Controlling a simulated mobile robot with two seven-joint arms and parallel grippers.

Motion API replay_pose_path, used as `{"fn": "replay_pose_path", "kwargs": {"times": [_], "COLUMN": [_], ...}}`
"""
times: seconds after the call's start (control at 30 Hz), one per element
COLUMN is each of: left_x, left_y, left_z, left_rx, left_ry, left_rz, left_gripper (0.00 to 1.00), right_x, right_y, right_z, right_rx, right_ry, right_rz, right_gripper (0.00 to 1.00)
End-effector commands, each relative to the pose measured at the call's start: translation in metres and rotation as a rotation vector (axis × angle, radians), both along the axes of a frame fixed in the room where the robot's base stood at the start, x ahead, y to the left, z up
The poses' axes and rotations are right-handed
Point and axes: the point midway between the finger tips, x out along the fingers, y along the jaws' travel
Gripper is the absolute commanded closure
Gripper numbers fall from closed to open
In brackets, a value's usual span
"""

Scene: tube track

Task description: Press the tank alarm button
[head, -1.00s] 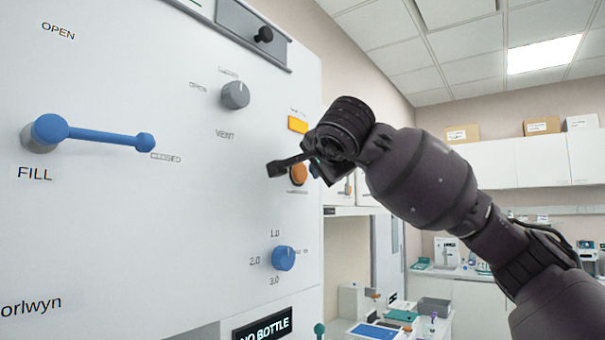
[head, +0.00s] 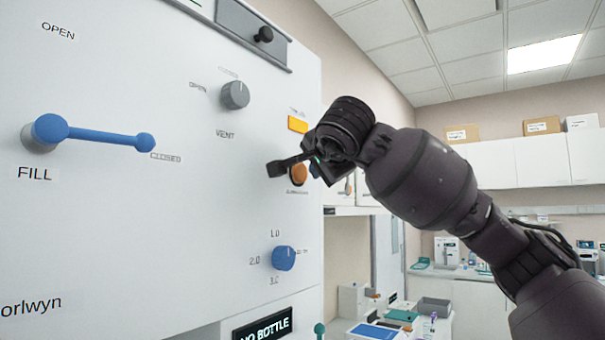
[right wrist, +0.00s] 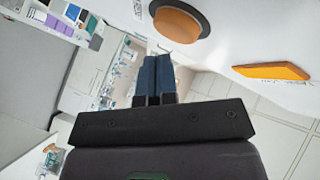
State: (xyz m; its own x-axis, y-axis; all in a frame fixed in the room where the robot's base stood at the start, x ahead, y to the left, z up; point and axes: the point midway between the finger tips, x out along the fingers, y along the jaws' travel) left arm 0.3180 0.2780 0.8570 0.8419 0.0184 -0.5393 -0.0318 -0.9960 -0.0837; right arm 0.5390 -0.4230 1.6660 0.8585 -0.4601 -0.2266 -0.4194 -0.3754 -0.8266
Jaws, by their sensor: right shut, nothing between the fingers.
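The orange round button (head: 298,174) sits on the right part of the white panel, below a lit orange rectangular lamp (head: 298,124). My right gripper (head: 276,169) is shut and empty, just in front of the panel beside the button, and partly covers it in the head view. In the right wrist view the button (right wrist: 178,24) has a dark ring and lies just beyond the shut fingertips (right wrist: 156,62). I cannot tell whether they touch it. The lamp (right wrist: 272,71) shows to the right there. My left gripper is not in view.
The panel carries a blue FILL lever (head: 95,135) pointing at CLOSED, a grey VENT knob (head: 236,95), a blue dial (head: 284,258) and a black knob on a slide (head: 264,34). A bench with lab items (head: 385,330) stands at the lower right.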

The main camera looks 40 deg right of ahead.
Motion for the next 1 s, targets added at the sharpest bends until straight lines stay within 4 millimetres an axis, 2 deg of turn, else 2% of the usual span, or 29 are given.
{"fn": "replay_pose_path", "kwargs": {"times": [0.4,1.0], "left_x": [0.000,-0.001], "left_y": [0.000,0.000], "left_z": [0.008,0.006], "left_rx": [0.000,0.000], "left_ry": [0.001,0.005], "left_rz": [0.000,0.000], "left_gripper": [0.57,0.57], "right_x": [0.008,0.010], "right_y": [0.002,0.003], "right_z": [0.001,0.000], "right_rx": [0.000,0.000], "right_ry": [0.000,0.000], "right_rz": [0.000,0.000], "right_gripper": [1.00,1.00]}}
